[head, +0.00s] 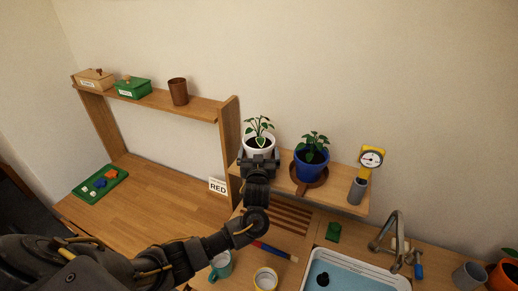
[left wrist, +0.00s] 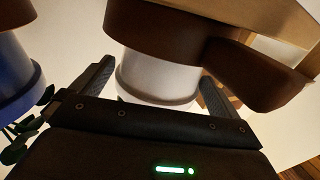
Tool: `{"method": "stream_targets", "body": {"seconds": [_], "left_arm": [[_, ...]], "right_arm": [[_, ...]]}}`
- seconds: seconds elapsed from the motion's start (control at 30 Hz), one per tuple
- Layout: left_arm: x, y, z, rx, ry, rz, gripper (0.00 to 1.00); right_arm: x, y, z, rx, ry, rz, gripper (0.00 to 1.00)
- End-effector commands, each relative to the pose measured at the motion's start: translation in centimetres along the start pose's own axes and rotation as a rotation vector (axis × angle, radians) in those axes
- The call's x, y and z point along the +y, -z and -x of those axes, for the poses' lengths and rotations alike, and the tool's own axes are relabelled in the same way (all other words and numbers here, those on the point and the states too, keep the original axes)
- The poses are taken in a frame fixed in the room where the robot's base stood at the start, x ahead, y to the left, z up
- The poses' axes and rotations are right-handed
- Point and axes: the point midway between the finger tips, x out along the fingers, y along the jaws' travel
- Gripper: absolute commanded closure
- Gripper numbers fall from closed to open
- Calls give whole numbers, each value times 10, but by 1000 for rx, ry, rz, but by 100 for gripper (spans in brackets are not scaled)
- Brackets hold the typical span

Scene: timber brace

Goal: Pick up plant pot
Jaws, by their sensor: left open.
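A white plant pot (head: 258,143) with a leafy green plant stands on the raised shelf at the right. A blue plant pot (head: 311,163) with a plant stands to its right on a brown saucer (head: 309,182). My left gripper (head: 259,158) is in front of the white pot and hides its lower part. In the left wrist view, which looks upside down, the white pot (left wrist: 155,78) lies between the open fingers of the left gripper (left wrist: 157,72). A brown saucer (left wrist: 160,35) is at its base. The blue pot (left wrist: 15,75) is beside it. My right gripper is not in view.
A gauge (head: 371,160) and a grey cylinder (head: 357,190) are at the shelf's right end. Below are a sink (head: 350,262) with a faucet (head: 385,232) and a teal mug (head: 220,266). A brown pot (head: 178,91) stands on the upper left shelf. The desk (head: 150,200) is mostly clear.

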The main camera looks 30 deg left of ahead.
Motion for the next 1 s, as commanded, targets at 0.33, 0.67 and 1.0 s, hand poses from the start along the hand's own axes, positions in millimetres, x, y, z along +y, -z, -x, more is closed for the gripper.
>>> {"method": "stream_targets", "body": {"seconds": [0.33, 0.67, 1.0], "left_arm": [[0, 0, -15, 0, 0, 2, 0], [0, 0, -15, 0, 0, 1, 35], [0, 1, -15, 2, 0, 3, 44]], "right_arm": [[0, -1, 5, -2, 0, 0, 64], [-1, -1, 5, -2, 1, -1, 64], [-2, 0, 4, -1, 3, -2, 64]]}}
